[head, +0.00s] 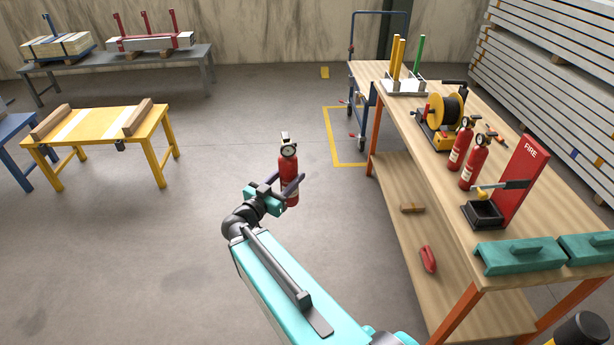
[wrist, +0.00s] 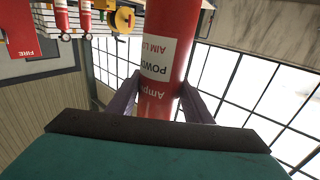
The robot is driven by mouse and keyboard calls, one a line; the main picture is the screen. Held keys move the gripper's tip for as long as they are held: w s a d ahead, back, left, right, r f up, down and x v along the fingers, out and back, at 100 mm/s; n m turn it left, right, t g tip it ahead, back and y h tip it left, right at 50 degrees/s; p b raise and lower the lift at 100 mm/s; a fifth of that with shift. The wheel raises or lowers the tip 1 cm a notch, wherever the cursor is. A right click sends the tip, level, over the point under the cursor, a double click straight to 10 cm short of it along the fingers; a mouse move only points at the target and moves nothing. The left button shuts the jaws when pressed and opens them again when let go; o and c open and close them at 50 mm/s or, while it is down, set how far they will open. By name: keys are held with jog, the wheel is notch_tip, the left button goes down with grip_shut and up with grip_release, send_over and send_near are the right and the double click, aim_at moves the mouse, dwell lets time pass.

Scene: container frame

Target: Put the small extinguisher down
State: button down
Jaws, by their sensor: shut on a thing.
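A small red extinguisher (head: 288,167) with a white label and a dark gauge at its top is held upright in my gripper (head: 291,189), out over the open floor left of the workbench. My gripper is shut around its lower body. In the wrist view the red body (wrist: 172,40) and its printed label (wrist: 157,72) stand between the two fingers (wrist: 158,100). The label is upside down there. The extinguisher's base is partly hidden by the fingers in the head view.
The wooden workbench (head: 433,170) on the right bears two more red extinguishers (head: 472,167), a cable reel (head: 447,112), a red FIRE stand (head: 521,180) and teal cases (head: 520,253). A red item (head: 428,259) lies on its lower shelf. A yellow table (head: 100,134) stands left.

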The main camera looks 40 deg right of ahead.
jog(key=w+a+f+n+t+y+b, duration=0.1)
jog(key=w+a+n+t+b, duration=0.1)
jog(key=a, duration=1.1)
jog(key=w+a+f+n+t+y+b, duration=0.1)
jog(key=w+a+t+y+b, duration=0.1)
jog(key=a, duration=1.2)
jog(key=shift+w+a+n+t+b, duration=0.15)
jog(key=shift+w+n+t+b, duration=0.25)
jog(key=shift+b, duration=0.2)
jog(key=shift+w+r, duration=0.1)
